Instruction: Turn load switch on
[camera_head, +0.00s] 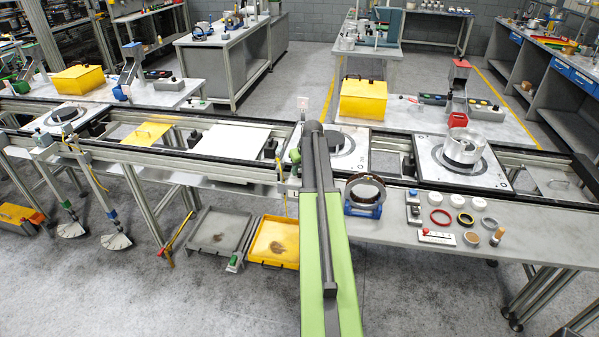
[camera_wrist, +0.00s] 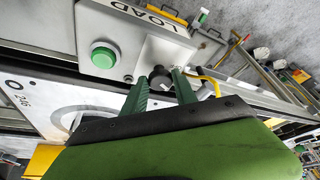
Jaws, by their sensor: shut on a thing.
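The load switch, a black knob (camera_wrist: 159,80), sits on a light grey box (camera_wrist: 125,30) lettered LOAD in the wrist view. My gripper (camera_wrist: 161,76) has its two green fingers closed around the knob, one on each side. A green round button (camera_wrist: 103,56) is on the same box, to the left of the fingers. In the head view my arm reaches forward to the conveyor's front rail, and the gripper and the knob cannot be made out there.
A yellow cable (camera_wrist: 207,79) runs just right of the fingers. A pallet (camera_wrist: 28,92) marked 246 lies left of them. In the head view, a table with rings and small parts (camera_head: 400,232) stands right of my arm, and grey and yellow trays (camera_head: 273,256) lie to its left.

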